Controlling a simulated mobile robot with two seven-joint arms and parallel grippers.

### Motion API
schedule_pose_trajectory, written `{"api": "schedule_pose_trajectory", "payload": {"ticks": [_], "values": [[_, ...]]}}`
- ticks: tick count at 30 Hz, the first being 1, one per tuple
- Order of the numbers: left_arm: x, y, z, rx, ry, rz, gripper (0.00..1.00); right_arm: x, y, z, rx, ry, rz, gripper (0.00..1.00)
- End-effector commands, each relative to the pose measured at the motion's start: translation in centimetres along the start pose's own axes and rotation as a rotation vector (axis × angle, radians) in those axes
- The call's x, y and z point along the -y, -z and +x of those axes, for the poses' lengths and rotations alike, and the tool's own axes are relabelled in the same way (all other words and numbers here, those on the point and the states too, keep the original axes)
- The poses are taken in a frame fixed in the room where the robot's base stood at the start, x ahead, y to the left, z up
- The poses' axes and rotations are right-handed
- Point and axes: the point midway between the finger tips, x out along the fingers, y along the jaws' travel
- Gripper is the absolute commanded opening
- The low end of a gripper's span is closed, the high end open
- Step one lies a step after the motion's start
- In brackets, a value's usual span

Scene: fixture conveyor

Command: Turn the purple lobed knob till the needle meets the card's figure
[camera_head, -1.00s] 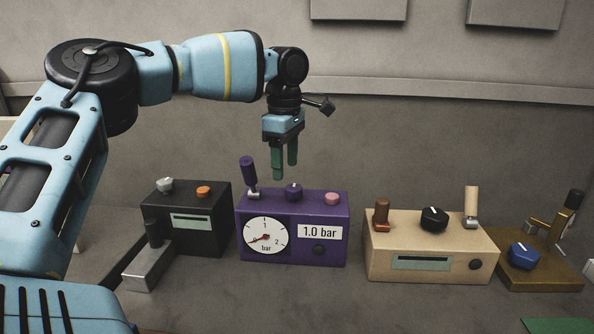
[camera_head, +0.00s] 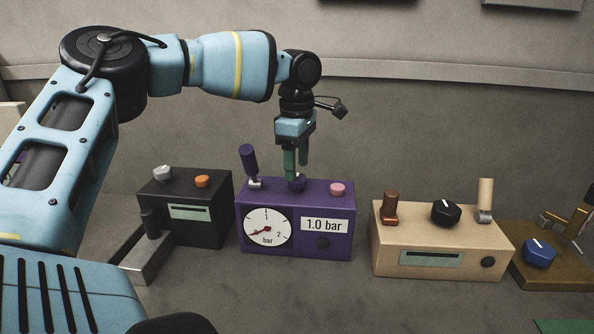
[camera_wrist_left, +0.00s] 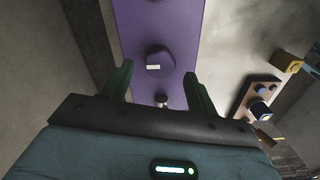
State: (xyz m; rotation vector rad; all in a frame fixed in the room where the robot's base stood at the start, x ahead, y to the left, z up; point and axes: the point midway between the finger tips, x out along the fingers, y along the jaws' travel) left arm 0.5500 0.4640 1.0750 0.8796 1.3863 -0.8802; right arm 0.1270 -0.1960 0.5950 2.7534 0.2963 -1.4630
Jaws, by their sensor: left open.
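The purple box (camera_head: 275,193) carries a purple lobed knob (camera_head: 299,184) on its top. In the left wrist view the knob (camera_wrist_left: 158,61) shows a white mark and lies between my two fingertips. My left gripper (camera_head: 296,172) is open, pointing down, with its green fingers at the knob and partly hiding it. I cannot tell whether they touch it. The dial (camera_head: 268,227) on the front has a red needle (camera_head: 257,233) pointing lower left, near 0. The card (camera_head: 324,225) reads 1.0 bar. My right gripper is not in view.
On the same box stand a purple lever (camera_head: 249,160) left of the knob and a pink button (camera_head: 337,189) right of it. A black box (camera_head: 190,222) stands left, a tan box (camera_head: 440,243) right, and a brown base with a blue knob (camera_head: 539,252) far right.

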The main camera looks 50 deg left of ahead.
Motion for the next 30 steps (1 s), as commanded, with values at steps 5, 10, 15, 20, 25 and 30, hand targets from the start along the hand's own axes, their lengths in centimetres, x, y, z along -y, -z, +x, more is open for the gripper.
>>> {"api": "schedule_pose_trajectory", "payload": {"ticks": [5, 10, 15, 20, 25, 30], "values": [[0.0, 0.0, 1.9, 0.001, 0.001, 0.000, 0.59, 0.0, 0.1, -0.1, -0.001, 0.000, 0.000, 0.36], [0.0, 0.0, 2.4, 0.001, -0.001, 0.000, 0.59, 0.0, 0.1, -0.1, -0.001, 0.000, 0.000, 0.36], [0.0, 0.0, 2.5, 0.001, -0.001, 0.000, 0.59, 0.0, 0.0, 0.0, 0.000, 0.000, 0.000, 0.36], [0.0, 0.0, 2.4, 0.001, -0.001, 0.000, 0.43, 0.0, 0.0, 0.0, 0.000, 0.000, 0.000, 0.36], [0.0, 0.0, 2.4, 0.001, -0.001, 0.000, 0.21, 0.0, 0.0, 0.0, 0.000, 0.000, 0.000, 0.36], [0.0, 0.0, 2.4, 0.001, -0.001, 0.003, 0.14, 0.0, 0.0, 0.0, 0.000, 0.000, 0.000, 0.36]]}}
